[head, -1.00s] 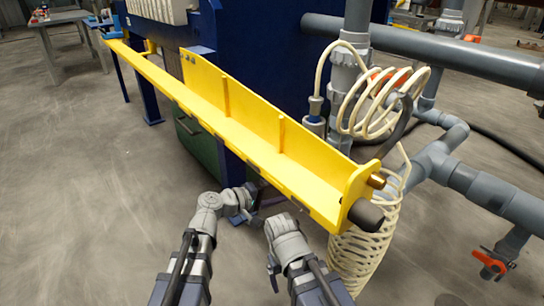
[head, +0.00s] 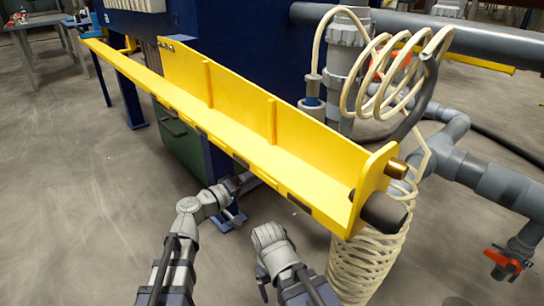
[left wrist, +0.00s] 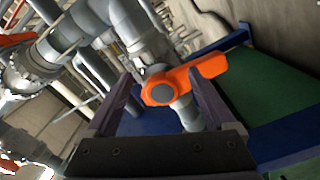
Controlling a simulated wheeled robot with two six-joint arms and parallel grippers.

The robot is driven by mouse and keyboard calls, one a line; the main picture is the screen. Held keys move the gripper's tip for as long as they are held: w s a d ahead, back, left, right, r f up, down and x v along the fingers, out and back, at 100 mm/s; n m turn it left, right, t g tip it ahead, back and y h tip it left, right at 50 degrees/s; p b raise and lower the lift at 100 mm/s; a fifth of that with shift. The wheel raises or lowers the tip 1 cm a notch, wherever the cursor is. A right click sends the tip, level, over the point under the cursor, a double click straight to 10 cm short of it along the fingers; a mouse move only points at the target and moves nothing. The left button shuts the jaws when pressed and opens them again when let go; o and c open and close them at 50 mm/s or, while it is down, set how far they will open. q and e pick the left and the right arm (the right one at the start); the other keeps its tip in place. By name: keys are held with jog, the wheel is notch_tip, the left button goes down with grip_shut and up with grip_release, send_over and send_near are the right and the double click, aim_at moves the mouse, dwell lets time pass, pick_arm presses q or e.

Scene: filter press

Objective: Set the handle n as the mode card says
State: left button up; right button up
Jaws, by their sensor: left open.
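An orange valve handle (left wrist: 186,84) with a round grey hub cap lies across the middle of the left wrist view, on a grey pipe stub. My left gripper (left wrist: 160,88) is open, with one finger to each side of the hub. I cannot tell whether the fingers touch it. In the head view my left gripper (head: 238,184) reaches to the yellow beam's lower edge and is partly hidden. Another orange handle (head: 503,261) is on a grey pipe at the lower right. I see no mode card and no readable letter n.
A long yellow beam (head: 225,140) crosses in front of the arms, with a dark round end at the right. A coiled cream hose (head: 370,255) hangs beside it. Grey pipes (head: 480,170) fill the right side. Open concrete floor is at the left.

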pick_arm(q)
jog(key=w+a+f+m+b, duration=0.3)
jog(key=w+f+m, duration=0.1)
jog(key=m, duration=0.9)
jog(key=x, duration=0.7)
jog(key=shift+w+d+r, duration=0.1)
jog(key=shift+d+r, duration=0.15)
grip_shut()
